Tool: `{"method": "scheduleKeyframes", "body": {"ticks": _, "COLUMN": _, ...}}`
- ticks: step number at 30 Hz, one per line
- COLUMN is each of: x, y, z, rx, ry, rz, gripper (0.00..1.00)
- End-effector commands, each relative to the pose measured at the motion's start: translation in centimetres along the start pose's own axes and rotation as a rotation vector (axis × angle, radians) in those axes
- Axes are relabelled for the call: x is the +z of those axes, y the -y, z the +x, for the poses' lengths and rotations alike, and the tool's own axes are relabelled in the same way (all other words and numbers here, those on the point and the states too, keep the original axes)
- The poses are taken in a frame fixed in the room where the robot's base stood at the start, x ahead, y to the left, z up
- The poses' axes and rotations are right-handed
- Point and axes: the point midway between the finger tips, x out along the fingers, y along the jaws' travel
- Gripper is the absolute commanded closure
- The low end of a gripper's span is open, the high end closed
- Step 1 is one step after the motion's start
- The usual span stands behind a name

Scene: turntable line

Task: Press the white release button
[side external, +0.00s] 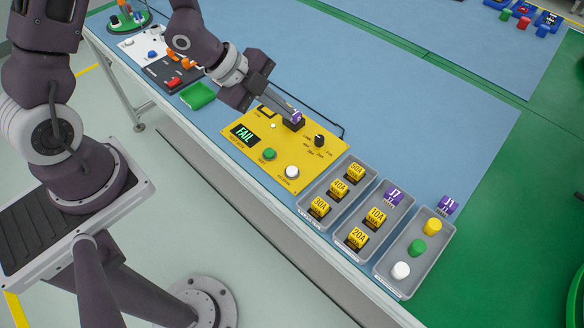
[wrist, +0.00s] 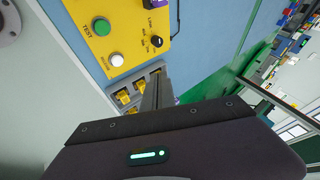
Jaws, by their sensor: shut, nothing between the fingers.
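The white button (side external: 292,172) is the round cap at the near right of the yellow test panel (side external: 262,158). It also shows in the wrist view (wrist: 117,60), below the green button. My gripper (side external: 288,112) is shut and empty. In the side view its fingertips overlap the black socket (side external: 292,125) holding a purple block (side external: 297,115); I cannot tell whether they touch. In the side view the fingers appear up and to the left of the white button, apart from it. In the wrist view the fingers (wrist: 158,78) point past the panel's edge.
The panel also has a green button (side external: 269,154), a black knob (side external: 319,141) and a display (side external: 244,134) reading FAIL. Grey trays (side external: 376,248) of labelled blocks and coloured caps stand to the right. A green tray (side external: 198,95) lies at left.

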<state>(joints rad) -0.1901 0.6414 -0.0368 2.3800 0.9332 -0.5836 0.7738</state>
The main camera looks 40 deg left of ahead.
Motion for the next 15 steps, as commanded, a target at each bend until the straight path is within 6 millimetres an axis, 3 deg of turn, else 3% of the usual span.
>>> {"method": "scheduleKeyframes", "body": {"ticks": 3, "x": -1.3, "y": -2.4, "z": 1.9, "rx": 0.032, "ry": -0.134, "rz": 0.056, "gripper": 1.00}}
{"method": "scheduleKeyframes", "body": {"ticks": 6, "x": -2.1, "y": -3.4, "z": 2.5, "rx": 0.038, "ry": -0.202, "rz": 0.082, "gripper": 1.00}}
{"method": "scheduleKeyframes", "body": {"ticks": 15, "x": -2.5, "y": -3.7, "z": 2.6, "rx": 0.036, "ry": -0.226, "rz": 0.091, "gripper": 1.00}}
